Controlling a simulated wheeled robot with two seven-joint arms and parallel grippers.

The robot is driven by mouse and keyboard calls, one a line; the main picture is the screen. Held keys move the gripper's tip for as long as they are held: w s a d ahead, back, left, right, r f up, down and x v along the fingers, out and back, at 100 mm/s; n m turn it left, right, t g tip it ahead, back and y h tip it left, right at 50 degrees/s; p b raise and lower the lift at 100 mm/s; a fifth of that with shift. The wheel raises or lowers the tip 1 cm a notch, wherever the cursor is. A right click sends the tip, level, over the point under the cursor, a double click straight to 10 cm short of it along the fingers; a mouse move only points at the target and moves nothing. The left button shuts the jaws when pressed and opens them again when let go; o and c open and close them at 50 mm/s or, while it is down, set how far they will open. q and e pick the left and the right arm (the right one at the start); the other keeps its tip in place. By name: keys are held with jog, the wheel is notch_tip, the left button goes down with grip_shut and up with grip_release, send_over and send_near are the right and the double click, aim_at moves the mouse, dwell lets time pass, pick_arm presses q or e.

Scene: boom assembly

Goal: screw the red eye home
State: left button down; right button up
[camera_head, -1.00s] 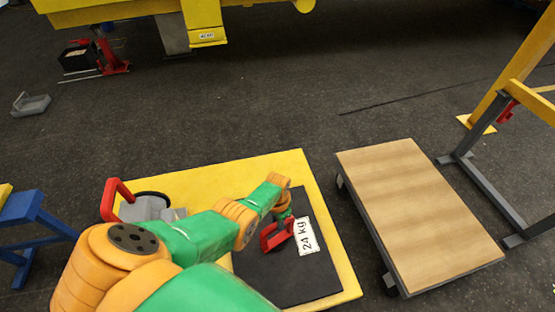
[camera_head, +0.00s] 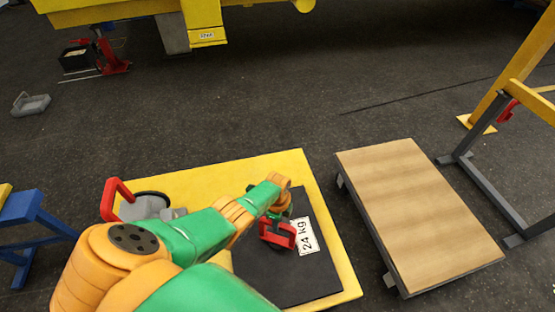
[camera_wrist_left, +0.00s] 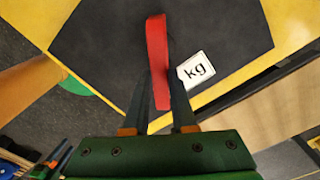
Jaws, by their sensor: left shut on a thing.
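The red eye (camera_head: 290,234) stands on a dark block with a white "24 kg" label (camera_head: 307,236). My left gripper (camera_head: 280,219) reaches down to it from above and is shut on it. In the left wrist view the red eye (camera_wrist_left: 157,60) shows edge-on as a red strip between the two dark fingers (camera_wrist_left: 158,108). The eye's thread and the hole under it are hidden, so I cannot tell how deep it sits. My right gripper is not in view.
The block lies on a yellow plate (camera_head: 337,262). A grey device with a red handle (camera_head: 113,198) stands on the plate's left side. A wood-topped cart (camera_head: 420,210) is to the right, beside a grey and yellow frame (camera_head: 483,188).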

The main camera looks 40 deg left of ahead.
pick_arm(q)
jog(key=m, duration=0.5)
jog(key=shift+w+a+m, duration=0.1)
jog(key=shift+m, duration=0.2)
jog(key=m+b, duration=0.1)
jog(key=m, duration=0.4)
jog(key=shift+r+m, duration=0.1)
jog(key=shift+m, duration=0.3)
jog(key=c, duration=0.7)
grip_release()
notch_tip(320, 180, up, 6)
jog(key=p, duration=0.3)
jog(key=shift+r+p, duration=0.15)
jog(key=shift+p, duration=0.15)
jog(key=shift+r, duration=0.45)
